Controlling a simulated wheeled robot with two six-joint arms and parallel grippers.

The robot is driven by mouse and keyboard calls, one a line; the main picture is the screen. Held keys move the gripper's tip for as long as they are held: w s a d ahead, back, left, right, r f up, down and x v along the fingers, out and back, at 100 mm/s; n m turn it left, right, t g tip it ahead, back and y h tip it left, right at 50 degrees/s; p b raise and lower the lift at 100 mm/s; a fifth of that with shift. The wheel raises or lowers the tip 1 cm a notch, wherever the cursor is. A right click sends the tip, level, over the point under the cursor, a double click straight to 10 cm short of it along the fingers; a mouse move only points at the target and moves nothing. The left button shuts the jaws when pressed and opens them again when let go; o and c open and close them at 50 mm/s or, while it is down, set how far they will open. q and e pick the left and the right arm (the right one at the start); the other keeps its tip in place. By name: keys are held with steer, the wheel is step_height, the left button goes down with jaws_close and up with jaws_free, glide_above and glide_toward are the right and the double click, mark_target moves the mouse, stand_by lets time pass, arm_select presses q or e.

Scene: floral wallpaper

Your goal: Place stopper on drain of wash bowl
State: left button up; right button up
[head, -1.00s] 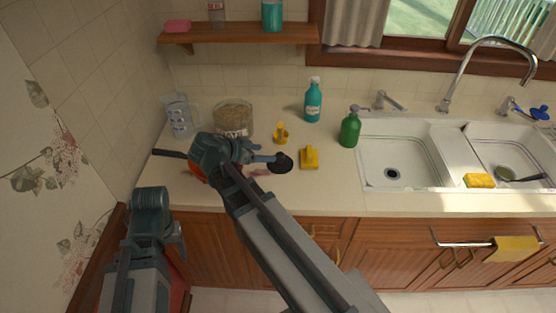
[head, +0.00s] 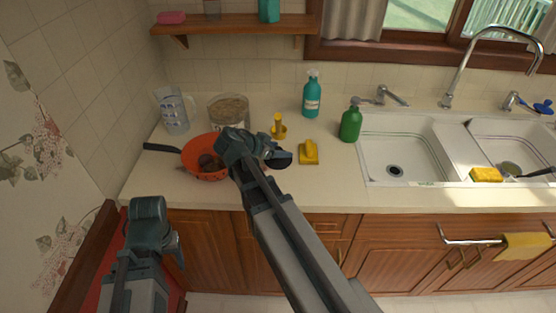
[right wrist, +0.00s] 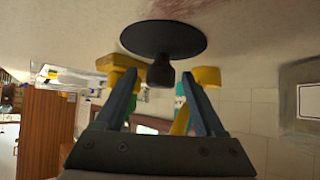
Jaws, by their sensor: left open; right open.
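The black stopper (head: 284,160) is a round disc on the counter, left of the yellow block, partly covered by my right gripper (head: 272,153) in the head view. In the right wrist view the stopper (right wrist: 165,38) shows with its knob between the fingertips of my right gripper (right wrist: 163,78). These fingers are open, with gaps on both sides of the knob. The drain (head: 395,171) is a dark hole in the left basin of the white wash bowl (head: 418,150), and it is uncovered. My left gripper (head: 176,250) hangs low at the left, open and away from the counter objects.
An orange pan (head: 192,166) stands left of my right gripper. A yellow block (head: 308,153), a yellow holder (head: 279,128), a green bottle (head: 350,123) and a teal bottle (head: 311,95) stand between it and the basin. A yellow sponge (head: 486,174) lies by the right basin.

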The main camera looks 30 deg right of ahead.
steer(key=b+x, duration=0.1)
steer(key=x, duration=0.2)
steer(key=shift+a, duration=0.1)
steer(key=shift+c, duration=0.2)
jaws_close()
